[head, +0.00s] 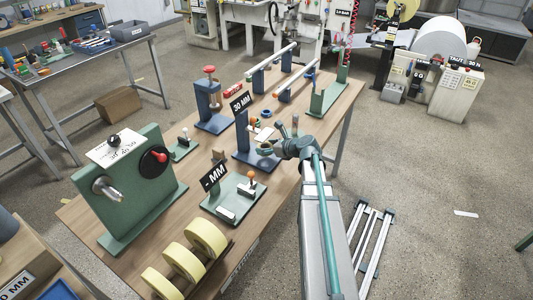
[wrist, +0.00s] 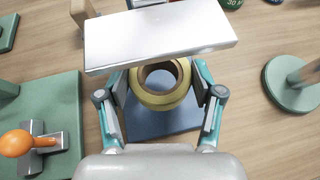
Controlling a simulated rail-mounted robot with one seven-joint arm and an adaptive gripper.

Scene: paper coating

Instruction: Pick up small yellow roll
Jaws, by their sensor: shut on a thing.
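The small yellow roll (wrist: 160,100) is a ring with a brown core, between my two fingers in the wrist view. My gripper (wrist: 161,86) is shut on it, with one finger on each side. A blue plate (wrist: 180,117) is beneath the roll; I cannot tell whether they touch. A silver bar (wrist: 160,36) crosses the view and hides part of the fingertips and roll's far side. In the head view my gripper (head: 270,148) is over the wooden table beside the blue stand marked 30 MM; the roll cannot be made out clearly there.
Several larger yellow rolls (head: 206,238) lie at the table's front. A green stand with an orange knob (head: 252,176) is left of my gripper, and it shows in the wrist view (wrist: 40,110). A green machine (head: 125,195) stands farther left. A green round base (wrist: 292,85) is at right.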

